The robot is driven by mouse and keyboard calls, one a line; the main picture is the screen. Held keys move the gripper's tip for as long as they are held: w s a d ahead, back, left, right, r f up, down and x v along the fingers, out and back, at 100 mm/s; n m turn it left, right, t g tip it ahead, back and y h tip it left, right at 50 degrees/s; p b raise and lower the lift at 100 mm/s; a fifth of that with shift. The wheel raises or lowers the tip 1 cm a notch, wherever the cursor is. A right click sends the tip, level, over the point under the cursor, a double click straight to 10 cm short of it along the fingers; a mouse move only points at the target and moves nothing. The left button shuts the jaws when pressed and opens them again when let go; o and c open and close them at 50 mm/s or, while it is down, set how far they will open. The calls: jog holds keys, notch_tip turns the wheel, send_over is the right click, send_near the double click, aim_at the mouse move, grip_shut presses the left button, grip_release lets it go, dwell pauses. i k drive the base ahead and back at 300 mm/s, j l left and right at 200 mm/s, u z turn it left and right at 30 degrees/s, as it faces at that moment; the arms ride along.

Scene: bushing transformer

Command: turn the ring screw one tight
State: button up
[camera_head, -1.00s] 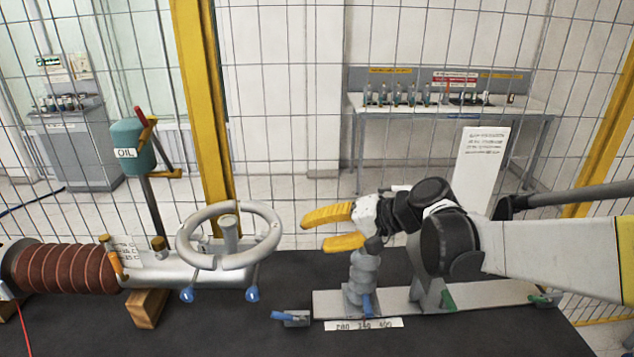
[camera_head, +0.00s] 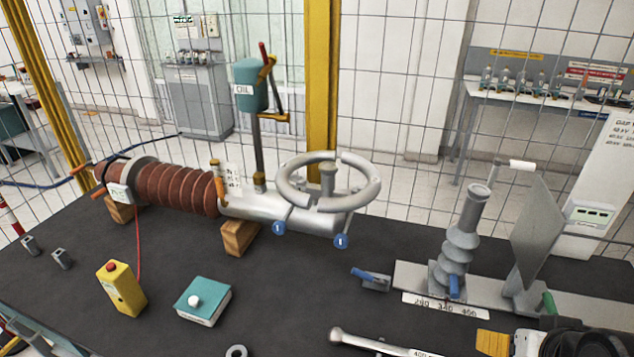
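Two blue round ring screws hang under the grey pipe body below the large grey ring: the left one (camera_head: 278,227) and the right one (camera_head: 341,241). Both carry small white marks. The left mark looks like a 1; the right one is too small to read surely. How tight either sits cannot be seen. My gripper (camera_head: 493,343) is cut off at the bottom right edge, with a yellow finger part and black body showing. It is well apart from both ring screws, to their lower right. Its finger opening is hidden.
The grey ring (camera_head: 328,182) sits above the screws. A ribbed brown bushing (camera_head: 170,188) lies left on wooden blocks. A grey stand (camera_head: 461,240) and upright plate (camera_head: 538,235) are at right. A yellow button box (camera_head: 121,289), teal box (camera_head: 203,300) and metal tool (camera_head: 370,343) lie in front.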

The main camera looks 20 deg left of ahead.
aim_at(279, 228)
jog(key=u, duration=1.35)
jog(key=k+j+z, duration=0.1)
jog(key=k, duration=0.25)
jog(key=k+j, duration=0.2)
jog(key=k, duration=0.2)
jog(key=z, duration=0.05)
